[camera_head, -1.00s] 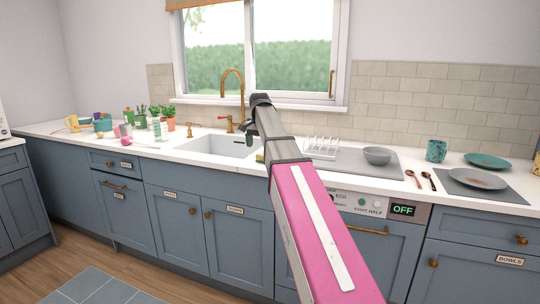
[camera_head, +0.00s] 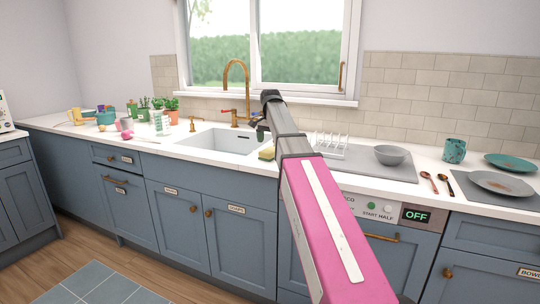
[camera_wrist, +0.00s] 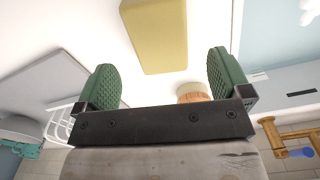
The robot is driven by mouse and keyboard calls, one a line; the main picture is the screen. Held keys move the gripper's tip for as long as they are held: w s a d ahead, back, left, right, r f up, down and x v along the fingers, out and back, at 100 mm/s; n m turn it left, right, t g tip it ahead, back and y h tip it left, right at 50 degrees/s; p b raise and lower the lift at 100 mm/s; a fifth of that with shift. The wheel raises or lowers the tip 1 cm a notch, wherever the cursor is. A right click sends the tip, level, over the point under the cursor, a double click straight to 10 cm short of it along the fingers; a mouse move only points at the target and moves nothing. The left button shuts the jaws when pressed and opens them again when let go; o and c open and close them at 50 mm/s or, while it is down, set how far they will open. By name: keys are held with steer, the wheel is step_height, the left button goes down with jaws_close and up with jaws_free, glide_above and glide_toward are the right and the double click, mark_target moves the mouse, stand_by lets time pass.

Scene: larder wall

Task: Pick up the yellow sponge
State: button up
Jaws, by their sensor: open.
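The yellow sponge (camera_head: 267,153) lies on the white worktop just right of the sink, partly hidden by my arm in the head view. In the wrist view the sponge (camera_wrist: 156,34) shows whole at its lower end, ahead of and between my two green finger pads, with its top cut off by the frame. My gripper (camera_wrist: 162,80) is open and empty, apart from the sponge. In the head view my gripper (camera_head: 262,129) is small and dark, over the sink's right side close to the sponge.
The white sink (camera_head: 222,141) with a brass tap (camera_head: 236,75) is left of the sponge. A dish rack (camera_head: 328,144) and grey bowl (camera_head: 391,155) stand on the right. A round wooden-coloured thing (camera_wrist: 194,94) shows just behind the sponge in the wrist view. Several plants and cups are at far left.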

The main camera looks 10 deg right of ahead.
mark_target(270, 149)
step_height(270, 149, down, 5)
steer(key=shift+f, duration=0.1)
steer(key=c, duration=1)
